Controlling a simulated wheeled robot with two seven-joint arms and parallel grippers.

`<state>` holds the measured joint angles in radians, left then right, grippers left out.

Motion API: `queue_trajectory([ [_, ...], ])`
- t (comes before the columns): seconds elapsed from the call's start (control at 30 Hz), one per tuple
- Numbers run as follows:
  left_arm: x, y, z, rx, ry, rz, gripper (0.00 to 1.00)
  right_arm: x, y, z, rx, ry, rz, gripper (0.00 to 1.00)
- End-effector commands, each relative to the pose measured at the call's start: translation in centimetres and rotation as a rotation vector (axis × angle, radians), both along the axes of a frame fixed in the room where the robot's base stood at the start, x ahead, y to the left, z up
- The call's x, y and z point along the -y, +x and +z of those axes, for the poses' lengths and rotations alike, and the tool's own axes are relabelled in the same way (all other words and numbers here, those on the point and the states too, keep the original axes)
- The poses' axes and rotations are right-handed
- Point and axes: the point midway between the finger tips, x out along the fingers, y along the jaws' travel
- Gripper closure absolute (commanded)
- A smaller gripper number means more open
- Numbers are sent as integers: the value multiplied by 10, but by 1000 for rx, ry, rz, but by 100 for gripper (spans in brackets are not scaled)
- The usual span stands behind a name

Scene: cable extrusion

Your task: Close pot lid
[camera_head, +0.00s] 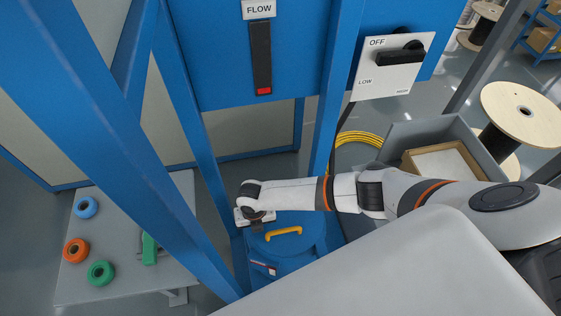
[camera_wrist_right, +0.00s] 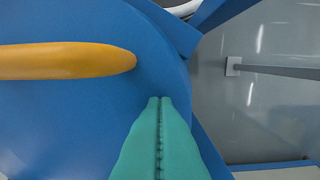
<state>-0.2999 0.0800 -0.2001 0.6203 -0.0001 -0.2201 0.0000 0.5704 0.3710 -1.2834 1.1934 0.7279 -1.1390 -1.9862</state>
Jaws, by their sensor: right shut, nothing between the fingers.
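A blue pot (camera_head: 262,284) stands low between the blue frame posts. Its blue lid (camera_wrist_right: 60,130) carries a yellow handle (camera_head: 284,234), which also shows at the left of the right wrist view (camera_wrist_right: 70,61). I cannot tell whether the lid sits fully flush. My right arm comes in from the right above the pot. My right gripper (camera_wrist_right: 160,102), with teal fingers, is shut and empty. In the right wrist view its tips appear over the lid's blue surface, beside the handle and apart from it. My left gripper is not in view.
Blue posts (camera_head: 190,110) flank the pot, with a FLOW panel (camera_head: 259,10) and an OFF/LOW switch (camera_head: 393,66) above. A grey table (camera_head: 120,290) at the left holds coloured rings (camera_head: 76,250) and a green part (camera_head: 149,249). A grey bin (camera_head: 430,130) stands at the right.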

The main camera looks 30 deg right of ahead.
Motion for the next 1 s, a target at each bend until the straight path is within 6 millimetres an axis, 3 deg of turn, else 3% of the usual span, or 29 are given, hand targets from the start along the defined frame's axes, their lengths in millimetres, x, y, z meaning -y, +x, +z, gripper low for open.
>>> queue_trajectory([
  [0.37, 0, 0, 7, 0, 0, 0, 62, 0, 0, 7, 0, 1, 0, 100],
  [1.0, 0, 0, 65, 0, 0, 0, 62, 0, 0, 72, 0, 0, -1, 100],
])
